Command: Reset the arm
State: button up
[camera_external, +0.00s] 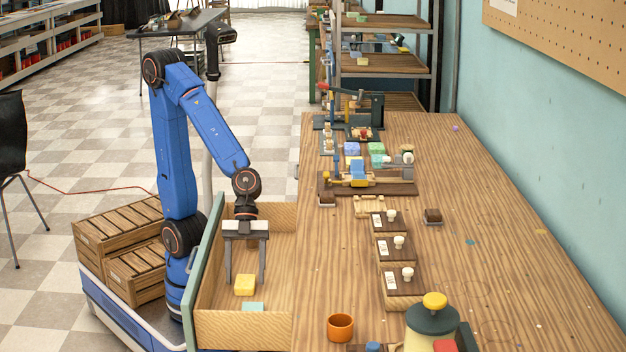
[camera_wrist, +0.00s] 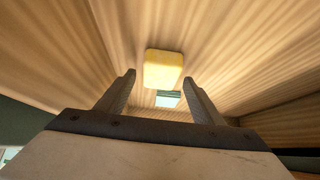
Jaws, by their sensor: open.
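My gripper (camera_external: 246,280) hangs from the blue arm with its two fingers pointing down into an open wooden drawer (camera_external: 243,330) at the table's left edge. The fingers are apart with nothing held between them. A yellow block (camera_external: 245,285) lies in the drawer near the fingertips. In the wrist view the yellow block (camera_wrist: 164,69) shows beyond the fingertips, and the gripper (camera_wrist: 160,82) is open. A teal block (camera_external: 253,307) lies in front of the yellow one, and it also shows in the wrist view (camera_wrist: 168,99).
The drawer's green front panel (camera_external: 204,270) and wooden walls stand close around my gripper. On the table are several small boxes with white knobs (camera_external: 399,242), an orange cup (camera_external: 340,327) and a green pot with a yellow knob (camera_external: 432,318). The table's right side is mostly clear.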

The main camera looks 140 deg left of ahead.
jog(key=shift+w+d+f, duration=0.1)
jog(key=shift+f, duration=0.3)
jog(key=shift+r, duration=0.2)
jog(key=shift+s+a+r, duration=0.2)
jog(key=shift+a+r, duration=0.05)
jog(key=shift+r, duration=0.2)
jog(key=v, duration=1.1)
jog(key=x, duration=1.2)
jog(key=shift+d+f, duration=0.1)
jog(key=shift+f, duration=0.2)
notch_tip(320, 180, up, 30)
jog(key=w+a+r, duration=0.1)
jog(key=w+a, duration=0.2)
jog(key=a, duration=0.2)
jog(key=w+a+r+n, duration=0.1)
jog(key=w+a, duration=0.2)
jog(key=a, duration=0.3)
jog(key=shift+w+y, duration=0.3)
